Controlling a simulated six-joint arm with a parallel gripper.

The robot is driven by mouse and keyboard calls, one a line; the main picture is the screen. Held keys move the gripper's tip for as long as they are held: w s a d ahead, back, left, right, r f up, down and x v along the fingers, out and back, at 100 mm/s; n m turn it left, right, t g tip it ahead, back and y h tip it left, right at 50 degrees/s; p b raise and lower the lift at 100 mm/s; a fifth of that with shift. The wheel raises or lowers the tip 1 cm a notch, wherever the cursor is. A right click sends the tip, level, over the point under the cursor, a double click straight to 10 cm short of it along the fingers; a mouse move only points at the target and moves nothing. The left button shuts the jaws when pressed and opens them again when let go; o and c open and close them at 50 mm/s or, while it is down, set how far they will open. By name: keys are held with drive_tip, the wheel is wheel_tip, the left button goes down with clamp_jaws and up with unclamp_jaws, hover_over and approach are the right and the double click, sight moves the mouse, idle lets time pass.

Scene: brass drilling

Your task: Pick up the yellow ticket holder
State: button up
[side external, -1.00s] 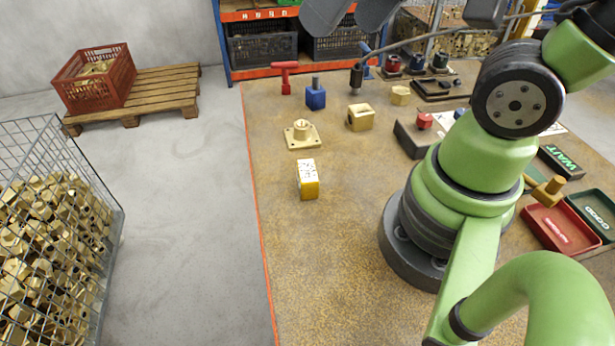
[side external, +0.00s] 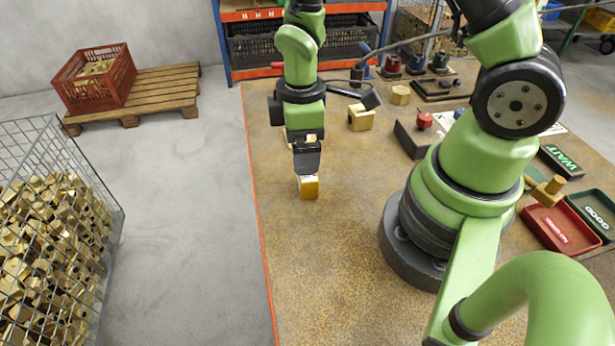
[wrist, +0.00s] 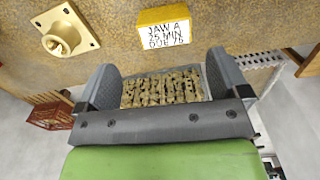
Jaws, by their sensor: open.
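The yellow ticket holder (side external: 310,189) stands on the brown worktop near its left edge, with its upper part hidden by my gripper in the side view. In the wrist view the holder (wrist: 152,16) carries a white ticket with black handwriting. My gripper (side external: 307,170) is above the holder, pointing down. In the wrist view its two fingers (wrist: 163,62) are spread apart with nothing held between them. The holder lies just beyond the fingertips there. I cannot tell whether the fingers touch it.
A brass flanged part (wrist: 66,30) is beside the holder. A brass block (side external: 361,117) stands farther back, right of my gripper. Red (side external: 541,229) and green (side external: 590,214) trays are at the right. The worktop in front of the holder is clear.

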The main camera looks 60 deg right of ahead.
sight(308, 179)
drive_tip(key=shift+s+a+f, duration=0.15)
drive_tip(key=shift+f, duration=1.6)
drive_tip(key=shift+s+a+f, duration=0.1)
drive_tip(key=shift+f, duration=1.6)
drive_tip(key=c, duration=1)
